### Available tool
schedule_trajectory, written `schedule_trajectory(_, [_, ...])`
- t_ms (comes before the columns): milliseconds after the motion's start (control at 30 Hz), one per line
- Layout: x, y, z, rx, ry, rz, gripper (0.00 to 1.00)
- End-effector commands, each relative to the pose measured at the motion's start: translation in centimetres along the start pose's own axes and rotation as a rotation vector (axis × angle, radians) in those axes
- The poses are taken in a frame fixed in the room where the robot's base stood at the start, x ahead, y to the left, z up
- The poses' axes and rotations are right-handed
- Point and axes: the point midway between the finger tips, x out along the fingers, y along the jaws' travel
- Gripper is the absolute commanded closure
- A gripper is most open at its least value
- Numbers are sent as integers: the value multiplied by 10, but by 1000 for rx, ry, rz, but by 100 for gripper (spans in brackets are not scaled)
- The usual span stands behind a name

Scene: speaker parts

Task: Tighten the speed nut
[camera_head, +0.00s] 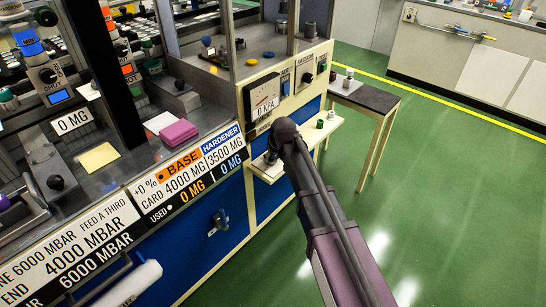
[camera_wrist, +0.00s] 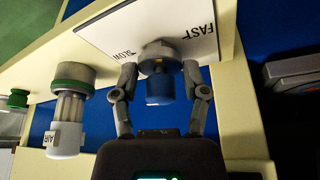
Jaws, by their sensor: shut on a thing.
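The speed nut (camera_wrist: 156,56) shows in the wrist view as a grey round collar with a blue cylinder (camera_wrist: 160,90) beside it, against a white plate (camera_wrist: 105,38) marked SLOW and FAST. My gripper (camera_wrist: 160,72) has a finger on each side of the grey collar and is shut on it. The blue part lies between the fingers, towards my palm. In the head view my gripper (camera_head: 270,160) is at the small cream shelf on the blue cabinet front, and my arm hides most of the nut.
A clear cup marked AIR (camera_wrist: 66,125) with a green ring stands left of my gripper in the wrist view. A cream post (camera_wrist: 232,100) is close on the right. A 0 KPA gauge (camera_head: 263,98) is above the shelf (camera_head: 268,176). Green floor lies open to the right.

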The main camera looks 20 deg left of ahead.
Motion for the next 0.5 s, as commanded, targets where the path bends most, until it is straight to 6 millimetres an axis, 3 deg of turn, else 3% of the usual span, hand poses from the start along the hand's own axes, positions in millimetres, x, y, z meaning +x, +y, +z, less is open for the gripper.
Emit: schedule_trajectory(500, [1,-4,-2,431,0,179,90])
